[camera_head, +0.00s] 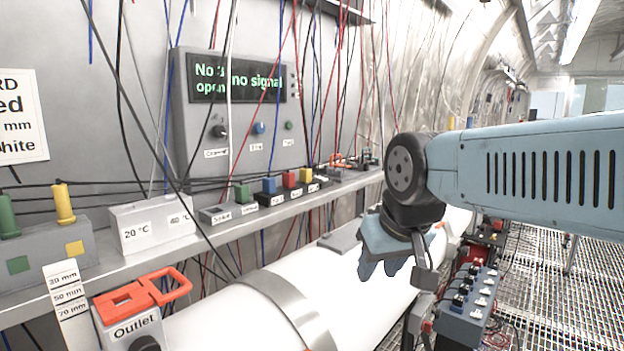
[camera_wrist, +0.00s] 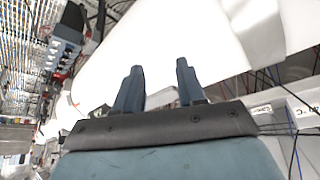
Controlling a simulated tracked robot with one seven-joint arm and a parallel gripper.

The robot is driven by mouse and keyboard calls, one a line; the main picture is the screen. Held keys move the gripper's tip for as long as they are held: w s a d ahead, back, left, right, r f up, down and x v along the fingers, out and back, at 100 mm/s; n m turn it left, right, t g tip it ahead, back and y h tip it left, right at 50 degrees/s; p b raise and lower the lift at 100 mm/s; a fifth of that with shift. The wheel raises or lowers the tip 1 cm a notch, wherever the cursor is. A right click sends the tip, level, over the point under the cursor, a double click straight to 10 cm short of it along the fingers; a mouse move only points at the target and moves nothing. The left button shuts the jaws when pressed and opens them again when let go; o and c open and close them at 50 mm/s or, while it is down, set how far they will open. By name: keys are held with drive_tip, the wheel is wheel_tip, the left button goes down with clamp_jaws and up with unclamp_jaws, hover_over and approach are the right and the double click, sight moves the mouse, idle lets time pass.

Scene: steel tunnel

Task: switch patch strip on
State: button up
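A blue-grey box (camera_head: 466,310) with several dark plugs and white pieces on its top stands low at the right in the head view. It looks like the patch strip, but I cannot read a name or tell its switch's position. What looks like the same box (camera_wrist: 66,48) is at the upper left in the wrist view. My gripper (camera_head: 381,268) points down over the white pipe, left of and above this box. In the wrist view my gripper (camera_wrist: 158,68) has its two dark fingers apart, with nothing between them.
The large white pipe (camera_head: 240,315) with a metal band runs under my gripper. A shelf (camera_head: 325,190) along the wall bears coloured blocks. A wall panel (camera_head: 235,110) reads "no signal". An orange-handled outlet box (camera_head: 130,325) is at front left. Cables hang before the wall; grating (camera_head: 560,290) is at right.

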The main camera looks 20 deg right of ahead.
clamp_jaws()
idle(1.3)
